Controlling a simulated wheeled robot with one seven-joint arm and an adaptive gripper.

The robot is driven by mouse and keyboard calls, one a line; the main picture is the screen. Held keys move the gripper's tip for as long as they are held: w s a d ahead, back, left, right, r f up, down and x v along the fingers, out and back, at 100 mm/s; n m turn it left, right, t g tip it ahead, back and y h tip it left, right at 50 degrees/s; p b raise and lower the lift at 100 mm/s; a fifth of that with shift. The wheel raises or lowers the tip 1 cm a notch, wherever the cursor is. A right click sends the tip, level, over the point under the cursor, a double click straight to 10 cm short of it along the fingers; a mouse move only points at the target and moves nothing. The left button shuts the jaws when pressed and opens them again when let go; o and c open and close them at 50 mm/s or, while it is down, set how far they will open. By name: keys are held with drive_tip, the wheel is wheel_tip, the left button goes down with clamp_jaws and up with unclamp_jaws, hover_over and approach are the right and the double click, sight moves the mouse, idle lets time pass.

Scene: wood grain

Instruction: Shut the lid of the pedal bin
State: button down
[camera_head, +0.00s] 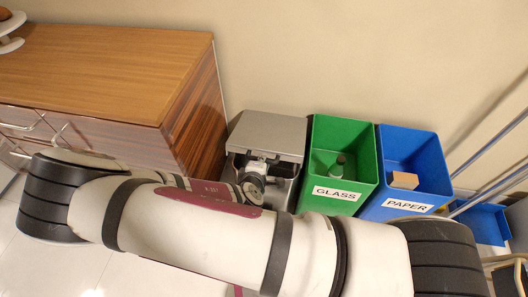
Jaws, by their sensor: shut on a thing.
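The grey metal pedal bin (293,186) stands on the floor between the wooden cabinet and the green bin. Its lid (268,130) is raised at least partly, with a dark gap below its front edge. My gripper (262,158) is at the middle of that front edge and is shut on the lid. The fingertips are small and partly hidden by the wrist, so the exact grip is hard to see. My arm crosses in front and hides most of the bin's front and its foot.
A green GLASS bin (334,194) holding a bottle (338,166) and a blue PAPER bin (407,206) holding a brown box (404,180) stand to the right. The wooden cabinet (110,70) is close on the left. A blue dustpan (485,222) and poles are far right.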

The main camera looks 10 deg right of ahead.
wheel_tip(320, 180, down, 10)
drive_tip(key=s+b, duration=0.1)
drive_tip(key=b, duration=0.3)
drive_tip(key=shift+s+a+r+b, duration=0.2)
drive_tip(key=shift+s+a+b, duration=0.1)
drive_tip(key=shift+b, duration=0.05)
drive_tip(key=c, duration=1.9)
unclamp_jaws()
drive_tip(key=shift+r, duration=0.1)
drive_tip(key=v, duration=0.7)
drive_tip(key=shift+s+a+r, duration=0.1)
drive_tip(key=shift+s, duration=0.1)
